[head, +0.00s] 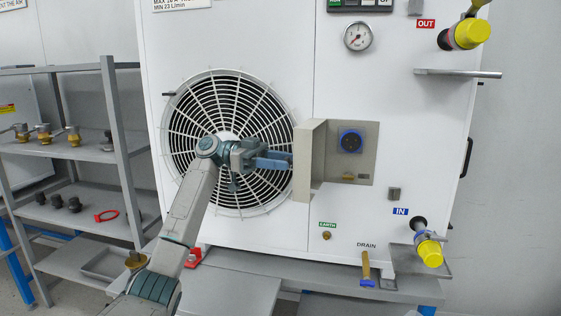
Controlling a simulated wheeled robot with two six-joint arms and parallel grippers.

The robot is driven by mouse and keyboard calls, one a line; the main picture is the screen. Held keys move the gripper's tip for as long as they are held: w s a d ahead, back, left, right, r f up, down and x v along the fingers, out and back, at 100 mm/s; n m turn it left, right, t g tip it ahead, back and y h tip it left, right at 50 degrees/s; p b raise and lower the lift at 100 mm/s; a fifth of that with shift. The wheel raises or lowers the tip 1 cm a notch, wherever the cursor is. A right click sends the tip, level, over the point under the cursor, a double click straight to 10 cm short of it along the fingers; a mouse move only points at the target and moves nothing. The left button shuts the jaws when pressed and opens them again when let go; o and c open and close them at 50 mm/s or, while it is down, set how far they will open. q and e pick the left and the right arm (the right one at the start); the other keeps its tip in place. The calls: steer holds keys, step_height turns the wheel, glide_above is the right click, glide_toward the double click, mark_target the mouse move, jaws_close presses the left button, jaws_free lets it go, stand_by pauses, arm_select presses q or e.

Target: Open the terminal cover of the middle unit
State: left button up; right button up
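The unit (270,45) is a large white cabinet with a round fan grille. Its beige terminal cover (303,165) stands swung out on the left side of the terminal recess (366,165). The fingertips are at or very near the cover; contact and the gap between the fingers are unclear. My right gripper is not in view.
A grey shelf rack (112,150) with brass and black fittings stands at left. Yellow-capped pipes (470,34) and a grey bracket (455,73) stick out at the cabinet's right. A drain valve (367,268) hangs low. The space right of the recess is clear.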

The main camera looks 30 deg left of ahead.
arm_select(q)
steer(key=s+a, duration=0.1)
steer(key=a, duration=0.9)
steer(key=shift+s+a, duration=0.25)
steer(key=shift+a, duration=0.1)
